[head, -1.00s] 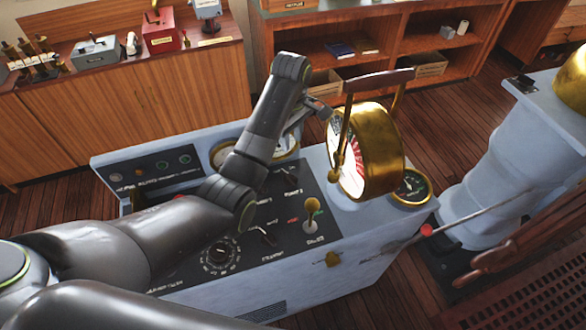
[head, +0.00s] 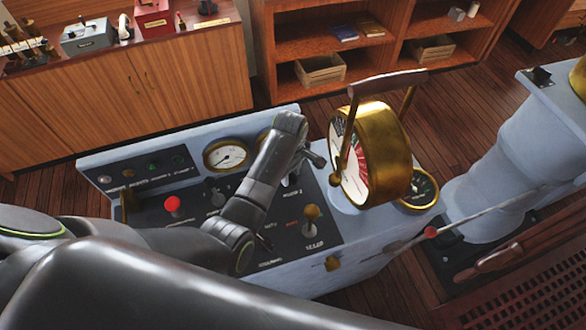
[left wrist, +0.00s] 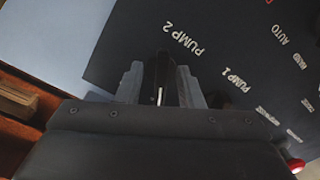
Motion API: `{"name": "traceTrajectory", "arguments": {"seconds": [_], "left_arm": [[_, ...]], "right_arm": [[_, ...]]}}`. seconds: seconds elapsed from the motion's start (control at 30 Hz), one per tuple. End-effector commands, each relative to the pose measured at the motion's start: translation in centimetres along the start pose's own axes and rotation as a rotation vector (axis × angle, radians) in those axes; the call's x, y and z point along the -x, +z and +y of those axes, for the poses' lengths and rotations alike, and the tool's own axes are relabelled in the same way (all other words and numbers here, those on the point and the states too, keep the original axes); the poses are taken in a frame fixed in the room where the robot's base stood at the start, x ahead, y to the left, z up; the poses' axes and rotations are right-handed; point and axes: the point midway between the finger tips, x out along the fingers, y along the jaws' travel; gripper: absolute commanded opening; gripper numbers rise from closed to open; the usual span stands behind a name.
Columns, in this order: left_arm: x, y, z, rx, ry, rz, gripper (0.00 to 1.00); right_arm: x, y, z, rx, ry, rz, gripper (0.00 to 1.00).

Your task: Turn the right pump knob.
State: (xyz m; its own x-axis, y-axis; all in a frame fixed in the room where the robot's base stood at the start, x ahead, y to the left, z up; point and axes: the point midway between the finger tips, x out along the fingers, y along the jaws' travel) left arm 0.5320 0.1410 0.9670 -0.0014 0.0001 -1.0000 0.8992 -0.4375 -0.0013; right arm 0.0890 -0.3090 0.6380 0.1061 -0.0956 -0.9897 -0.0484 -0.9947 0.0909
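The right pump knob is a dark knob with a white pointer line (left wrist: 159,94), beside the "PUMP 2" label in the left wrist view. In the head view my left arm mostly hides it, with only a pale bit showing (head: 293,181). My left gripper (left wrist: 160,82) is over the knob, one finger on each side of it. The fingers are apart; I cannot tell whether they touch the knob. In the head view the gripper (head: 314,160) is above the console's dark panel. My right gripper is not in view.
A brass telegraph (head: 383,150) with a handle stands close right of my left gripper. A brass-knobbed lever (head: 311,213) stands in front of it. A red button (head: 172,203) and a gauge (head: 226,155) are to the left on the console.

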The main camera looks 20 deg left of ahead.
Motion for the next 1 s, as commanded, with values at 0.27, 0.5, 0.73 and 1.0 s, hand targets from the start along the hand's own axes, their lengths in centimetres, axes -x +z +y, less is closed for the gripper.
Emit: {"name": "traceTrajectory", "arguments": {"seconds": [0.27,0.5,0.73,1.0], "left_arm": [[0.01,0.03,0.01,0.000,0.000,-0.001,0.23],[0.02,0.01,0.02,0.000,0.000,0.000,0.00],[0.02,0.00,0.01,-0.014,0.000,0.000,0.00],[0.01,-0.03,-0.13,-0.125,-0.001,0.000,0.00]], "right_arm": [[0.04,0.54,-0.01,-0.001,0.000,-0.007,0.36],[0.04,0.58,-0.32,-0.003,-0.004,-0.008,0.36],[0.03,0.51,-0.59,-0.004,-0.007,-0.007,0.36],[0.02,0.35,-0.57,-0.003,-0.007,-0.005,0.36]]}}
